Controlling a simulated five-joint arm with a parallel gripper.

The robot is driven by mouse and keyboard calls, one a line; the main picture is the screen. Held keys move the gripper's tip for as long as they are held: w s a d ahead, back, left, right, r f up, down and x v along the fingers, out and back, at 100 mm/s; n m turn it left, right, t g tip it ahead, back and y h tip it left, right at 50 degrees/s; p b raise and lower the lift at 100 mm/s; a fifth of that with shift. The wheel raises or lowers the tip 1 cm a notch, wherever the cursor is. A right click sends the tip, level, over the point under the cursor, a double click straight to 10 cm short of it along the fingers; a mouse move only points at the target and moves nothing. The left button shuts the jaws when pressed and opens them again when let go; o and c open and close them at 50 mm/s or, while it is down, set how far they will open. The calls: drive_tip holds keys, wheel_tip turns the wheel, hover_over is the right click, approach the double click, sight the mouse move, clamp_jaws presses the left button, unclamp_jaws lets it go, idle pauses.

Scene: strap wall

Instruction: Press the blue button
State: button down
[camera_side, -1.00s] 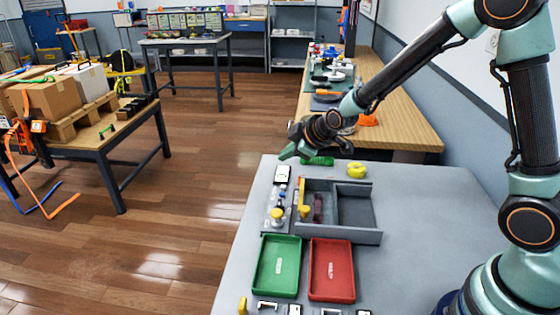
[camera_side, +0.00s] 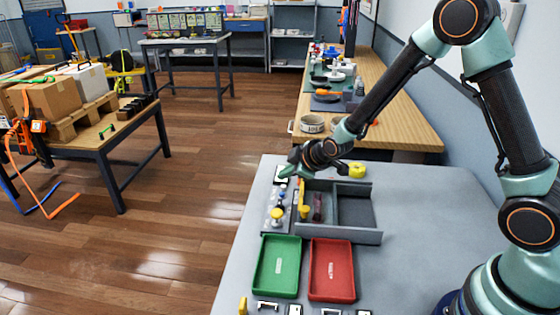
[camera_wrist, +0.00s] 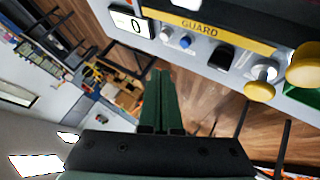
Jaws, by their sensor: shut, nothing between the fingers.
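The blue button (camera_wrist: 186,42) sits on the light grey panel in the wrist view, between a white button (camera_wrist: 166,33) and a black switch (camera_wrist: 221,57). In the side view the blue button (camera_side: 282,193) is small, on the panel's far half. My gripper (camera_side: 286,171) is low over the panel's far end, near the display. In the wrist view its dark green fingers (camera_wrist: 161,72) are shut and empty. Their tips appear below and left of the blue button and do not overlap it. The exact height above the panel is unclear.
A yellow guard strip (camera_wrist: 200,25) runs beside the buttons. A yellow knob (camera_wrist: 262,75) stands on the panel. The grey compartment box (camera_side: 357,237) is right of it; green (camera_side: 277,265) and red (camera_side: 332,270) trays lie nearer. A yellow ring (camera_side: 357,170) is behind.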

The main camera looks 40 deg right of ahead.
drive_tip(key=shift+f, duration=1.6)
drive_tip(key=shift+f, duration=0.1)
idle(0.8)
drive_tip(key=shift+d+f, duration=0.1)
drive_tip(key=shift+f, duration=0.25)
drive_tip(key=shift+f, duration=0.4)
idle(0.6)
drive_tip(key=shift+r, duration=0.85)
wheel_tip(320, 180, up, 5)
idle(0.7)
